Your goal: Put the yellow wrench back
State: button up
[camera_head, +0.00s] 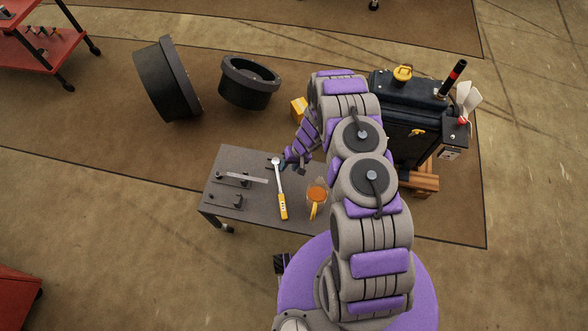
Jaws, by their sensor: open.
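A wrench with a yellow handle (283,206) and a silver shaft and head lies on the small grey table (228,160). Its handle points toward the front of the table. My gripper (289,163) is open, low over the back of the table, just right of the wrench's silver head. Whether it touches the wrench I cannot tell. My arm hides the right part of the table. Dark brackets (237,200) with a thin silver bar (243,176) sit on the table's left side.
An orange-and-yellow item (316,194) lies right of the wrench. A black machine (405,110) stands behind my arm at right. Two black wheel-like rings (165,80) and a yellow box (299,108) are behind. Floor left of the table is clear.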

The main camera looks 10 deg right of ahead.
jog(key=w+d+r+t+h, duration=0.2)
jog(key=w+d+r+t, duration=0.15)
jog(key=w+r, duration=0.5)
jog(key=w+d+r+t+h, duration=0.2)
jog(key=w+d+r, duration=0.3)
jog(key=r, duration=0.7)
jog(key=s+d+r+m+h, duration=0.1)
jog(key=s+d+r+h, duration=0.1)
jog(key=d+r, duration=0.45)
jog(key=s+d+r+m+h, duration=0.1)
jog(key=s+d+r+h, duration=0.15)
jog(key=r, duration=0.75)
jog(key=s+d+r+g, duration=0.1)
jog(key=s+r+g, duration=0.1)
jog(key=s+r, duration=0.6)
jog(key=s+d+r+g, duration=0.1)
jog(key=s+r, duration=0.3)
jog(key=s, duration=0.8)
jog(key=s+a+r+g+y, duration=0.1)
jog(key=s+a, duration=0.2)
jog(key=s, duration=0.4)
jog(key=s+a+r+n+g+y, duration=0.1)
jog(key=s+a, duration=0.3)
jog(key=s, duration=0.4)
jog(key=s+a+r+g+y, duration=0.1)
jog(key=s+a, duration=0.3)
jog(key=s, duration=0.4)
jog(key=shift+s+a+r+g+y, duration=0.15)
jog(key=shift+s+a+g+y, duration=0.1)
jog(key=shift+g+y, duration=0.25)
